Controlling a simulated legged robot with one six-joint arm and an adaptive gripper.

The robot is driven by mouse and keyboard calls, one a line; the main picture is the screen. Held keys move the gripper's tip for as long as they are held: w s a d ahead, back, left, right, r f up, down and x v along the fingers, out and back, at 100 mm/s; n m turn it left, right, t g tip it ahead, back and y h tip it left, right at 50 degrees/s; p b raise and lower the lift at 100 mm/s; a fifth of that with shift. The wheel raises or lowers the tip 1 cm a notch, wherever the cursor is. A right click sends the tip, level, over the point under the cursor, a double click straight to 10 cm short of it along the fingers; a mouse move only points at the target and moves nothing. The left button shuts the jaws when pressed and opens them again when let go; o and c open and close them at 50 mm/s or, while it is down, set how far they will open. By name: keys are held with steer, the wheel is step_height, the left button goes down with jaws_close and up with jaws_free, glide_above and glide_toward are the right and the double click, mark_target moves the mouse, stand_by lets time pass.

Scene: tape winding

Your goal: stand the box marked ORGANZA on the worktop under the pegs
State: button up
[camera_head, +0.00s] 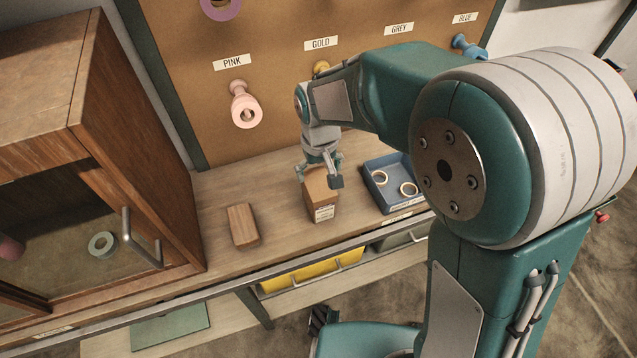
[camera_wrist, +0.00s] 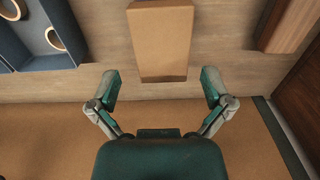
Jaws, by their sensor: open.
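A brown cardboard box (camera_head: 321,196) with a white label on its front stands upright on the worktop (camera_head: 275,187), below the pegboard; the label's print is too small to read. The box also shows in the wrist view (camera_wrist: 160,42), top centre. My gripper (camera_head: 320,177) is at the top of the box, with its fingers spread. In the wrist view my gripper (camera_wrist: 160,87) is open and empty, and the box lies just beyond the line between the fingertips, with a gap to each finger.
A blue tray (camera_head: 371,164) with two tape rings stands right of the box. A wooden block (camera_head: 243,225) lies to the left. A wooden cabinet (camera_head: 150,150) stands further left. Pegs, including a pink one (camera_head: 243,104), stick out above. A yellow drawer (camera_head: 312,272) is below.

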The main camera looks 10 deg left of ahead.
step_height(320, 180, up, 5)
steer(key=shift+r, duration=0.1)
steer(key=shift+s, duration=0.1)
stand_by(0.6)
